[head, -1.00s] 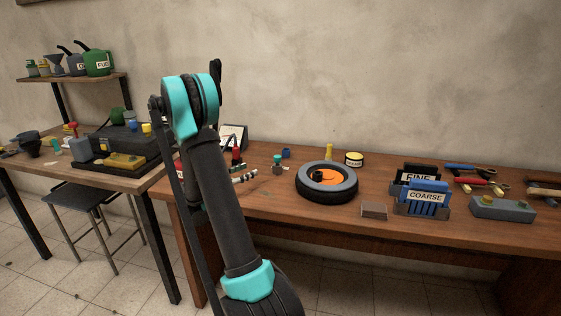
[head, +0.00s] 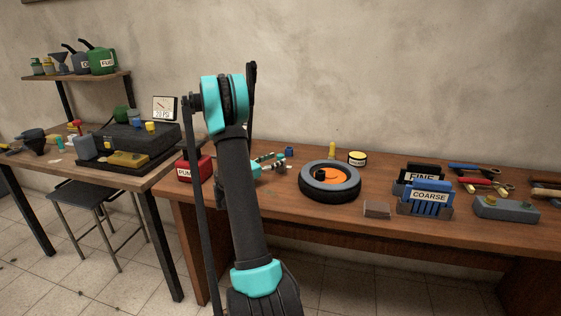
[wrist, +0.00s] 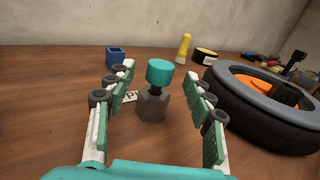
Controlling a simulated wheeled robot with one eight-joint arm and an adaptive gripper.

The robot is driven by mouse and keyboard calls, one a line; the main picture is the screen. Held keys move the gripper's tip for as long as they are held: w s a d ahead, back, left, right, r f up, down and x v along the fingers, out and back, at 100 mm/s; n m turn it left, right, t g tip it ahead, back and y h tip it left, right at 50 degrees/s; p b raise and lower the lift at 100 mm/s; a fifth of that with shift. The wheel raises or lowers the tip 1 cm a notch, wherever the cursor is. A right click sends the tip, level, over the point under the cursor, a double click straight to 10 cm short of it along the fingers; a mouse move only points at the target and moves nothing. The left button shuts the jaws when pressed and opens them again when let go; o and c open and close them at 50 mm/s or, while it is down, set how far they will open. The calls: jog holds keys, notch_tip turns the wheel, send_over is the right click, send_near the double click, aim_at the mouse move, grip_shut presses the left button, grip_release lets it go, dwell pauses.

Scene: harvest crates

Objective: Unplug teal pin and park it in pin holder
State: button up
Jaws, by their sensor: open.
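The teal pin (wrist: 160,72) stands upright with its round teal head on a dark stem. The stem goes into a dark six-sided block (wrist: 153,106) on the bench. My gripper (wrist: 158,76) is open, with one finger to the left and one to the right of the pin and block; both fingers look clear of them. In the head view my gripper (head: 269,162) is partly behind my arm, and I cannot make out the pin there. A small open blue box (wrist: 115,57) sits behind to the left; it also shows in the head view (head: 289,151). I cannot tell whether it is the pin holder.
A white label, partly hidden, lies behind the block. A tyre (wrist: 262,110) lies close to my right finger. A yellow cone (wrist: 184,47) and a yellow-and-black tin (wrist: 205,56) stand behind. A red pump (head: 195,169) is left of my arm. Bare wood lies left of my gripper.

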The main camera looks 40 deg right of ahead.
aim_at(281, 157)
jog(key=d, duration=0.3)
jog(key=shift+w+d+f, duration=0.1)
jog(key=shift+w+d, duration=0.1)
jog(key=shift+c, duration=0.5)
grip_shut()
